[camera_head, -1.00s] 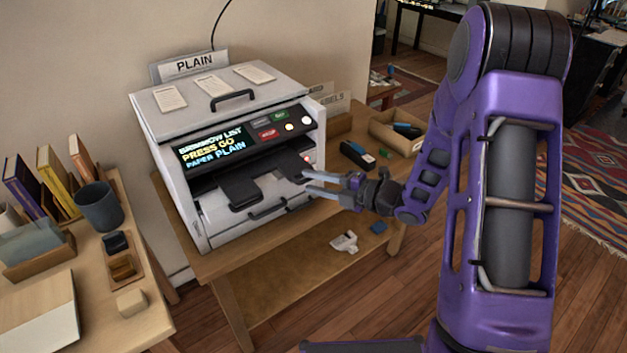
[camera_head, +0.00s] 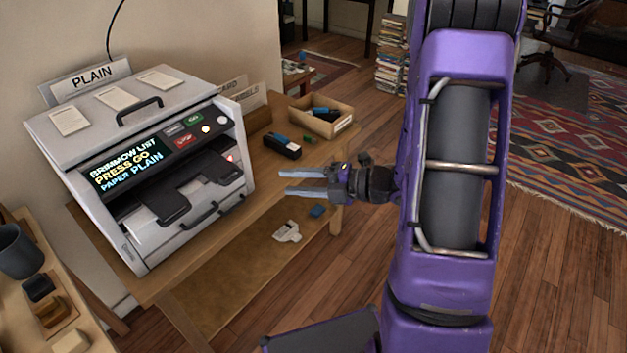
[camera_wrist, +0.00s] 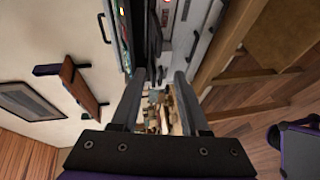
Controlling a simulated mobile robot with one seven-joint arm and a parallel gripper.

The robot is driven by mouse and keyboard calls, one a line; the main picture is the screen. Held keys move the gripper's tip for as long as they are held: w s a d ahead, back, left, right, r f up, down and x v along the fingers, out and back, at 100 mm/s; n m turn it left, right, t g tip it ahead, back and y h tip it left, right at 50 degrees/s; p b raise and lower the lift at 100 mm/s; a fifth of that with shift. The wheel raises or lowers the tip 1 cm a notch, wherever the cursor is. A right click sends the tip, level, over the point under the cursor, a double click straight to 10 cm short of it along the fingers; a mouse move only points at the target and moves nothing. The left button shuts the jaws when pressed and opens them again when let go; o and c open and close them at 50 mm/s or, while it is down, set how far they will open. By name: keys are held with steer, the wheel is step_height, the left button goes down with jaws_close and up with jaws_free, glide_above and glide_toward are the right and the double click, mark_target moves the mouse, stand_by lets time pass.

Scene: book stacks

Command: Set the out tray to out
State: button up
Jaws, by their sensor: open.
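A white printer (camera_head: 150,235) stands on a wooden table, with a lit screen (camera_head: 125,167) reading "PRESS GO" and "PAPER PLAIN". Two dark tray pieces project from its front slot, a left one (camera_head: 163,207) and a right one (camera_head: 213,167). I cannot tell which is the out tray, and no "out" marking is readable. My gripper (camera_head: 284,182) is open and empty, to the right of the printer's front and apart from it, fingers pointing left. In the wrist view, the fingers (camera_wrist: 160,82) are parted, with the printer front (camera_wrist: 155,35) beyond them.
A stapler-like black and blue tool (camera_head: 283,146) and an open wooden box (camera_head: 320,117) sit on the table right of the printer. A white piece (camera_head: 287,232) lies on the lower shelf. Another desk (camera_head: 30,320) is at lower left.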

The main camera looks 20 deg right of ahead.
steer(key=shift+v, duration=2.15)
